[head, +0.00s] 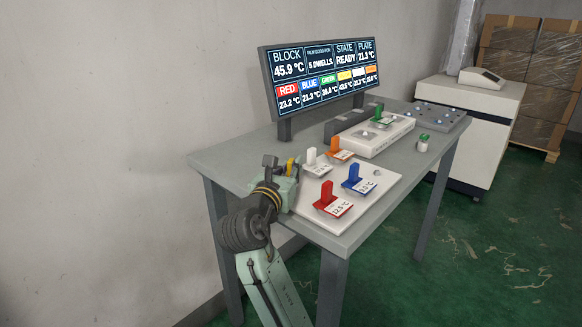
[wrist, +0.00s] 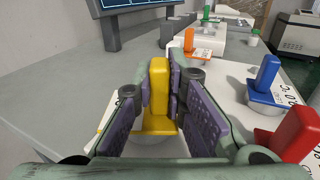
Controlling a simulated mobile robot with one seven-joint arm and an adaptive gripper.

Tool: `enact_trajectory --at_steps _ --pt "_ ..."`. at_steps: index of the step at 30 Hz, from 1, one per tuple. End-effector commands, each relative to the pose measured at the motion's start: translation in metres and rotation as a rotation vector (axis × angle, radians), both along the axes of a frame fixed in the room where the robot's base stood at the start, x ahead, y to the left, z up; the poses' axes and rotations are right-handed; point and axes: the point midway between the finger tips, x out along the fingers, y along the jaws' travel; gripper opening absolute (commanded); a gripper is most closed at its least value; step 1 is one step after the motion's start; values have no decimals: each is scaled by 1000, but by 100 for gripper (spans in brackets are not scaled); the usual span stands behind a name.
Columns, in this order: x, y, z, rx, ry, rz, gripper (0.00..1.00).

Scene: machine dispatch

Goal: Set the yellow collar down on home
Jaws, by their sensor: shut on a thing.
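The yellow collar (wrist: 159,88) stands upright between the two purple-padded fingers of my gripper (wrist: 160,95) in the wrist view. The fingers are shut on its tall tab, and its yellow foot shows below. A pale round surface shows under the foot; I cannot tell whether they touch. In the head view, a little of the yellow collar (head: 290,164) shows at my gripper (head: 283,170), over the left side of the white board (head: 388,181). No mark reading "home" is legible, so I cannot tell which spot it is.
Red (head: 326,195), blue (head: 353,175), white (head: 311,158) and orange (head: 335,145) collars stand close by on the right. A green collar (head: 379,113) stands on a white block behind. The display (head: 320,75) rises at the back of the grey table (head: 225,160).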

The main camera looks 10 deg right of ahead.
Motion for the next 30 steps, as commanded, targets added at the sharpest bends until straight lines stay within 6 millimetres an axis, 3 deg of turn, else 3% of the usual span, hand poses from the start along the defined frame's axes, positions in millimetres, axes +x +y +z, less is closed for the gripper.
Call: enact_trajectory --at_steps 22,23,30 --pt "0 0 -11 -2 -2 -1 0" --pt "0 0 -12 -1 -2 -1 14" --pt "0 0 -12 -1 -2 -1 30"
